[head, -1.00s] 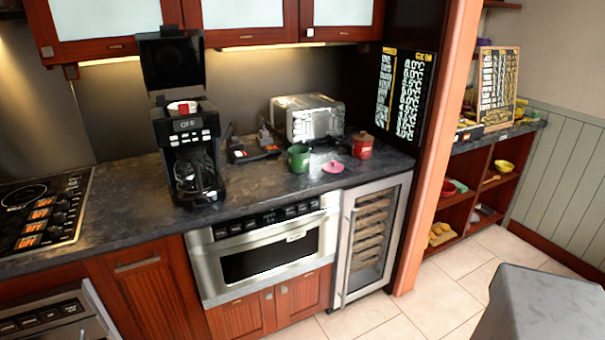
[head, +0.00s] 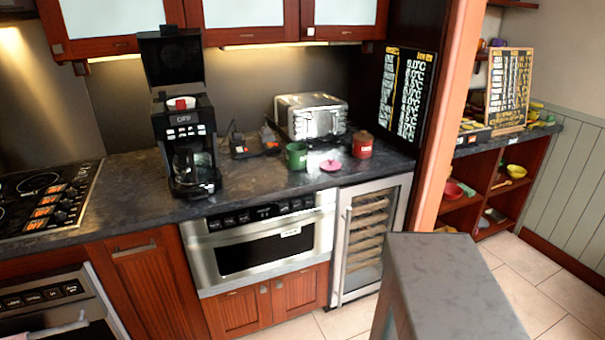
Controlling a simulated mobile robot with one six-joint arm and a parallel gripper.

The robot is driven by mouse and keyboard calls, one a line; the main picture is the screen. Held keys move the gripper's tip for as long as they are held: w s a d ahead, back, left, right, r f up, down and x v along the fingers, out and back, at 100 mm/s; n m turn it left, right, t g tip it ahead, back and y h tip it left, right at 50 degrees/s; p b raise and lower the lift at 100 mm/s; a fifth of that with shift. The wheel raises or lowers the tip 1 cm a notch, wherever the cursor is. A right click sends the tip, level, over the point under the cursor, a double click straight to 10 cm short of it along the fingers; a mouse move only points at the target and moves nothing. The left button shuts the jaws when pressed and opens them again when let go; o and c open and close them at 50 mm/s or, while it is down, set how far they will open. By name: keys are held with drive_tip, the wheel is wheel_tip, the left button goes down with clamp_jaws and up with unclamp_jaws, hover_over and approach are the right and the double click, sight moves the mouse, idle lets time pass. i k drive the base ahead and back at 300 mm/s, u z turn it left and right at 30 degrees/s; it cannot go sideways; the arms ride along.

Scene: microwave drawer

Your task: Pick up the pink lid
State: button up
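The pink lid (head: 330,165) lies on the dark countertop (head: 255,183) near its front edge, above the drink cooler. It has a small knob on top. A green mug (head: 297,155) stands to its left and a red canister (head: 362,145) stands behind it to the right. My gripper does not show in the head view.
A coffee maker (head: 187,140) with its lid raised and a toaster (head: 311,115) stand on the counter. A microwave drawer (head: 260,245) and a wine cooler (head: 370,240) are below. A grey-topped block (head: 450,285) rises in the right foreground, before the cooler.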

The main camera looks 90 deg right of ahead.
sight(330, 165)
drive_tip(key=u, duration=0.7)
drive_tip(key=k, duration=2.25)
drive_tip(key=z, duration=0.95)
